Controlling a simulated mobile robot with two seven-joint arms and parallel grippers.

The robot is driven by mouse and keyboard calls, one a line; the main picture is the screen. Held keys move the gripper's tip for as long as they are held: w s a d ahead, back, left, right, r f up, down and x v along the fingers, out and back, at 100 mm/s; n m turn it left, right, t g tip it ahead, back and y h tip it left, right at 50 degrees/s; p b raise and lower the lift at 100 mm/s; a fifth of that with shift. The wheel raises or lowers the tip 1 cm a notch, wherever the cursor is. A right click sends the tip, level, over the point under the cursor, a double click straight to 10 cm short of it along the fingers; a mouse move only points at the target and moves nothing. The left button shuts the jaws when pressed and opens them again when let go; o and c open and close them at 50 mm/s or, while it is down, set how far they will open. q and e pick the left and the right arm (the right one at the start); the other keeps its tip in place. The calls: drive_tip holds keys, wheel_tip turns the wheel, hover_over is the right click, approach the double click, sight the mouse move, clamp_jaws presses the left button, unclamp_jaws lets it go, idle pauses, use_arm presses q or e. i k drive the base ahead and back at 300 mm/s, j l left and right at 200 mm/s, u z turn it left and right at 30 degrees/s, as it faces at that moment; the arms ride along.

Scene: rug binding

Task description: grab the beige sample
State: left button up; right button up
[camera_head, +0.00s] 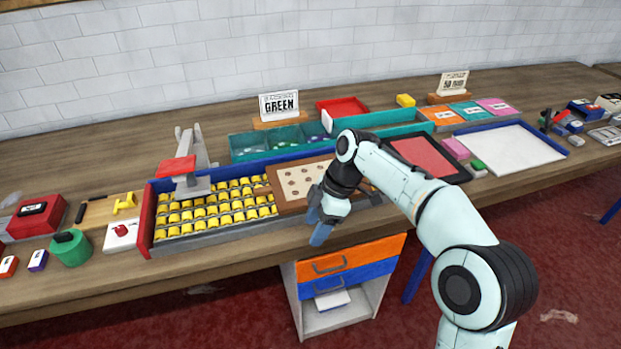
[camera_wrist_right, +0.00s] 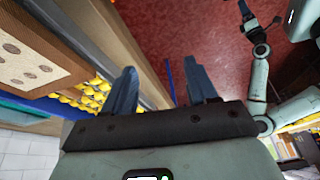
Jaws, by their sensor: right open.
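A beige panel with several brown round spots (camera_head: 308,182) lies in a brown frame on the bench and looks like the beige sample. Part of it also shows at the left of the right wrist view (camera_wrist_right: 22,62). My right gripper (camera_head: 320,230) is at the front edge of the bench, in front of and to the right of the panel, fingers pointing down. In the right wrist view its two blue-grey fingers (camera_wrist_right: 162,88) are apart with nothing between them. My right wrist hides the panel's right part.
A tray of yellow pieces (camera_head: 215,210) with a lever press (camera_head: 190,165) stands left of the panel. Teal bins (camera_head: 245,147) lie behind, with a red panel in a dark frame (camera_head: 425,157) to the right. A drawer unit (camera_head: 345,275) stands below the bench edge.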

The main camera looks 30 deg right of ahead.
sight(290, 182)
drive_tip(key=i, duration=0.85)
